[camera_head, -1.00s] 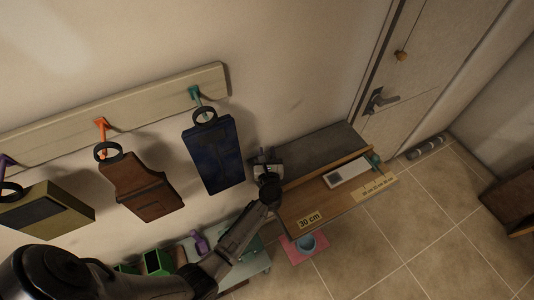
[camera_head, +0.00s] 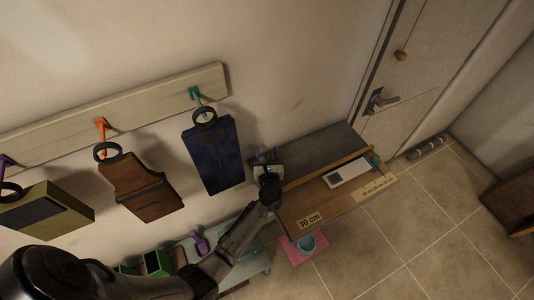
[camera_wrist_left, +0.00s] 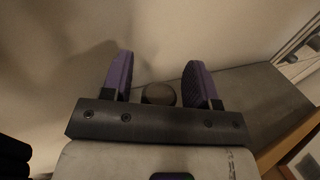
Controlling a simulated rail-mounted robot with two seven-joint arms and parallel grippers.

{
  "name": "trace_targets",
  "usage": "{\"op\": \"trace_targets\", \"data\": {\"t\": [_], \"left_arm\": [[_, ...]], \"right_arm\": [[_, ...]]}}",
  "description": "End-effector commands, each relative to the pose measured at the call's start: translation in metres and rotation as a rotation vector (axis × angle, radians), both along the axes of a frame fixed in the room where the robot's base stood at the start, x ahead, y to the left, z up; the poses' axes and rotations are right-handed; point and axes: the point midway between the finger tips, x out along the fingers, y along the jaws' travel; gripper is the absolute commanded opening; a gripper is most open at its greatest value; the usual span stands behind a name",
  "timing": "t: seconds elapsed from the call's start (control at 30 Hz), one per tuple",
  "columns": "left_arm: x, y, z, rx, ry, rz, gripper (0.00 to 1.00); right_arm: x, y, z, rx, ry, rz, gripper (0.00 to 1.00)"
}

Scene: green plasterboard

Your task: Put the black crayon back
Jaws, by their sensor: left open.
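My left gripper (camera_head: 265,156) is at the left end of the grey shelf top (camera_head: 318,149), close to the wall. In the left wrist view its two purple fingers (camera_wrist_left: 160,82) stand wide apart. A dark round-topped object (camera_wrist_left: 158,94) shows between the fingers, nearer their base; I cannot tell whether it is the black crayon or a part of the gripper. No crayon can be made out clearly in the head view. My right gripper is not in view.
A blue bag (camera_head: 213,156), a brown bag (camera_head: 140,188) and an olive box (camera_head: 45,211) hang from the hook rail (camera_head: 150,103).

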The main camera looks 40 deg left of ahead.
Motion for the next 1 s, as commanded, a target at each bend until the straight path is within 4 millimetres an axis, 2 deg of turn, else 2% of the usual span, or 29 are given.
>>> {"op": "trace_targets", "data": {"t": [0.4,0.77,0.87,1.0], "left_arm": [[-0.042,-0.040,0.000,-0.003,0.000,0.000,0.54],[-0.054,-0.052,0.002,0.006,0.001,-0.004,0.54],[-0.054,-0.055,0.009,0.070,0.016,-0.051,0.54],[-0.056,-0.073,0.032,0.353,0.091,-0.242,0.54]], "right_arm": [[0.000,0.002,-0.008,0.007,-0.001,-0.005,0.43],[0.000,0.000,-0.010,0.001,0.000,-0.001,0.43],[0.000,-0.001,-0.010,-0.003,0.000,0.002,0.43],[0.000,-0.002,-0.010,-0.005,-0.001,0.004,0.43]]}}
